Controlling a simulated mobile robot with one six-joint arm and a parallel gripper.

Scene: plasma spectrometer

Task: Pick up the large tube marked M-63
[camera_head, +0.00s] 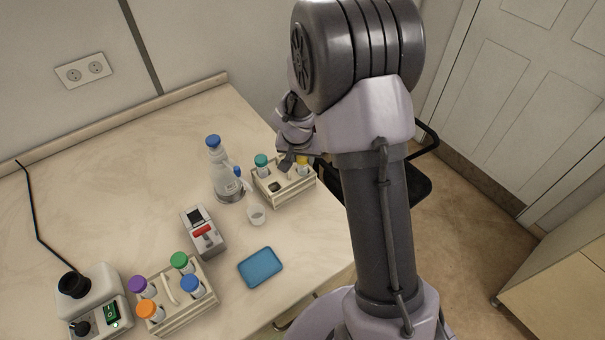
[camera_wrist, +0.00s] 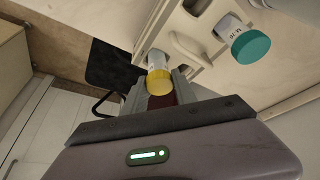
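A tube rack (camera_head: 288,192) on the bench's right side holds a teal-capped tube (camera_head: 262,163) and a yellow-capped tube (camera_head: 303,167). My gripper (camera_head: 288,163) is at this rack, close to the yellow-capped tube and partly hiding it. In the wrist view, the yellow cap (camera_wrist: 159,82) lies between my fingertips (camera_wrist: 163,88). The fingers look apart, with a small gap on the cap's right side. The teal-capped tube (camera_wrist: 249,44) stands to the right, clear of the fingers. I cannot read M-63 on any tube.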

